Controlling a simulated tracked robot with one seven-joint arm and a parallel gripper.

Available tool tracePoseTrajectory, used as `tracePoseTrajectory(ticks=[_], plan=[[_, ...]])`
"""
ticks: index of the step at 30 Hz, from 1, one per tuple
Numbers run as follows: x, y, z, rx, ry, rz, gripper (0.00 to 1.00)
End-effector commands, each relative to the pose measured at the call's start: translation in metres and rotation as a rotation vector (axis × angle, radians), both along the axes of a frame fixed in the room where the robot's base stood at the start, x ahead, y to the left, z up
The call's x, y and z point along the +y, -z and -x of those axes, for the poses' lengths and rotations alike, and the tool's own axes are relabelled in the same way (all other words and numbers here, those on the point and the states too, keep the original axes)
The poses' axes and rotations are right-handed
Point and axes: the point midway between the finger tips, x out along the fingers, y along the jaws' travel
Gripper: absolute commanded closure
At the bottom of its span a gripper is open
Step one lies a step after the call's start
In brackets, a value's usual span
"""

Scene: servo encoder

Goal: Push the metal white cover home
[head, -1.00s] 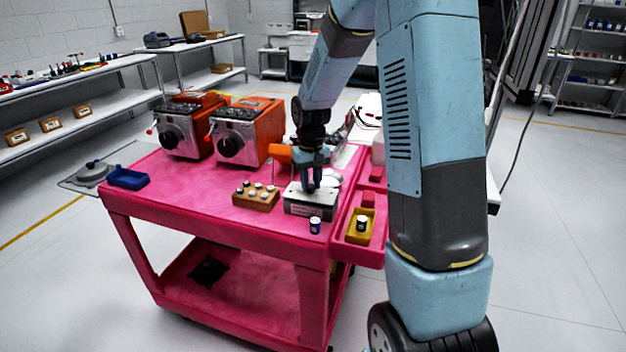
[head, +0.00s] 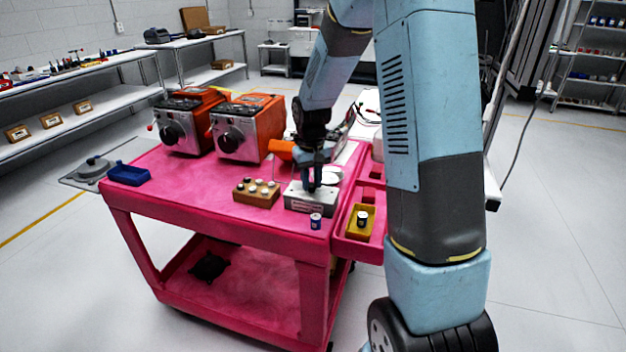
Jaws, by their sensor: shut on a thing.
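My gripper (head: 312,184) points straight down at the middle of a silver-grey metal block (head: 310,205) near the front right of the pink cart top. Its dark fingers reach the block's top face. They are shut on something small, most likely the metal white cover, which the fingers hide. How deep it sits, and whether it touches the block all round, I cannot tell. A round white dish (head: 333,174) lies just behind and right of the gripper.
A small blue-and-white can (head: 315,221) stands in front of the metal block. A yellow tray (head: 359,224) with a dark can lies right. Two orange-and-silver machines (head: 247,130) stand at the back, a blue tray (head: 129,175) at the left corner. The cart's front left is clear.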

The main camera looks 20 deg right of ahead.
Motion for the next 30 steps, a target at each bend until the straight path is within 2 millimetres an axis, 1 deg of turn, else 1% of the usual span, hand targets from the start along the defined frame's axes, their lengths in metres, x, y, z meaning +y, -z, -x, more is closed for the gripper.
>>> tracePoseTrajectory(ticks=[14, 15, 21, 24, 28, 29, 30], plan=[[0.0, 0.0006, -0.001, -0.003, 0.0, 0.0, 1.0], [0.0, 0.0006, -0.001, -0.003, 0.0, 0.0, 0.69], [-0.0001, 0.0007, -0.0007, -0.002, 0.0, 0.0, 0.5], [-0.0002, 0.0007, -0.0006, -0.002, 0.0, 0.0, 0.42], [-0.0003, 0.0007, -0.0005, -0.001, 0.0, 0.0, 0.42], [-0.0003, 0.0008, -0.0004, -0.001, 0.0, 0.0, 0.43], [-0.0003, 0.0008, -0.0004, -0.001, 0.0, 0.0, 0.47]])
